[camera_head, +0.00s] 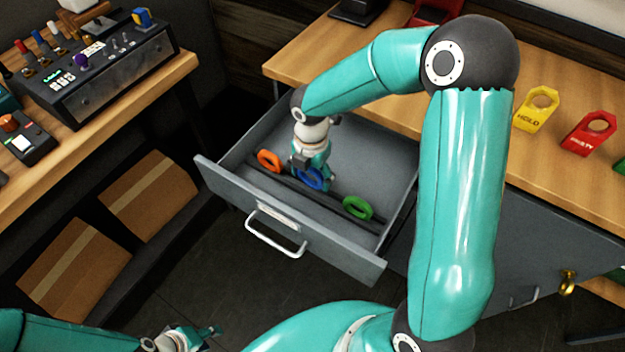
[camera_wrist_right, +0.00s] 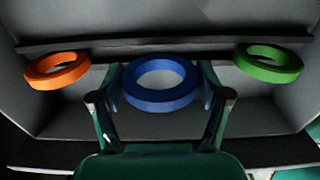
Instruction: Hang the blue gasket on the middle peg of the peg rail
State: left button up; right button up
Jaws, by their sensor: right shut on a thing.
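The blue gasket (camera_head: 310,180) stands in the open drawer (camera_head: 350,150), between an orange ring and a green ring. My right gripper (camera_head: 318,182) reaches down into the drawer and is shut on the blue gasket. In the right wrist view the blue gasket (camera_wrist_right: 160,84) sits between the two fingers of my right gripper (camera_wrist_right: 160,98). My left gripper (camera_head: 205,332) is low at the bottom left, away from the drawer, and its jaws are too small to read. I cannot make out the peg rail in these views.
The orange ring (camera_head: 269,160) and green ring (camera_head: 357,208) flank the gasket along dark rails in the drawer. A yellow tag (camera_head: 536,110) and a red tag (camera_head: 590,133) stand on the wooden worktop (camera_head: 330,50). Cardboard boxes (camera_head: 148,195) lie at the left.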

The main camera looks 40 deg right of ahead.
aim_at(311, 182)
jog(key=shift+f, duration=1.45)
jog(key=shift+f, duration=0.15)
jog(key=o, duration=0.9)
